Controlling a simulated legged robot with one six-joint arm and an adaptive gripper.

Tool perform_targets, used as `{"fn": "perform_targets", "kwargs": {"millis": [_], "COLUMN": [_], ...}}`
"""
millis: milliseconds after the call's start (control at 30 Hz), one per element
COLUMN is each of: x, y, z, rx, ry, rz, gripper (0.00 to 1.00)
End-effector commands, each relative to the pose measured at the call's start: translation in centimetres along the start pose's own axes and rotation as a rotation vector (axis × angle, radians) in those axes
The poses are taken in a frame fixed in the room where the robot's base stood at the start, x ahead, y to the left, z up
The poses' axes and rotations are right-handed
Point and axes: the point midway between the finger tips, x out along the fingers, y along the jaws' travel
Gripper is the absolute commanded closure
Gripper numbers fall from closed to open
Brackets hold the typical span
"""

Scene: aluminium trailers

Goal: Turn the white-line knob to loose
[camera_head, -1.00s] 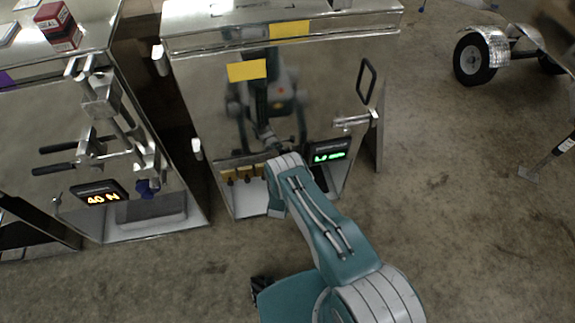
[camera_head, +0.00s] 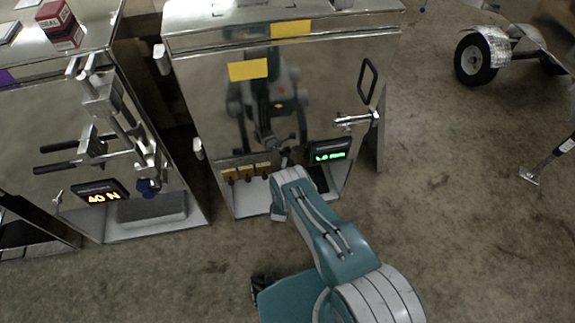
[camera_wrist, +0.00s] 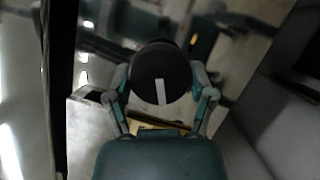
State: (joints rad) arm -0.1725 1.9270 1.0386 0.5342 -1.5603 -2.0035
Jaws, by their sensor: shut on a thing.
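In the wrist view a round black knob (camera_wrist: 160,66) with a white line on its face sits between the fingers of my gripper (camera_wrist: 161,88). The white line runs nearly upright, tilted slightly, below the knob's centre. The two fingers are shut on the knob from its left and right sides. In the head view my arm reaches to the lower front of the middle metal trailer (camera_head: 310,85). The knob and my fingers are hidden behind the arm there.
A green-lit display (camera_head: 330,155) is right of my wrist, and brass-coloured fittings (camera_head: 245,173) are left of it. A left trailer carries an orange "40 N" display (camera_head: 100,195) and a clamp (camera_head: 105,100). A handle (camera_head: 367,80) stands out at right.

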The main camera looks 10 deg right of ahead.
Motion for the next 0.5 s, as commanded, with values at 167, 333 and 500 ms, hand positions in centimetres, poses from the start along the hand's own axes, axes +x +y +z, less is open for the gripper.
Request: {"fn": "perform_targets", "kwargs": {"millis": [167,333,500], "x": [-0.38,-0.39,-0.26], "y": [-0.37,-0.40,-0.24], "z": [-0.15,-0.10,-0.02], "rx": [-0.003,-0.003,-0.002], "ry": [0.009,0.008,0.004], "rz": [-0.009,-0.010,-0.006], "gripper": [0.78,0.00,0.00]}}
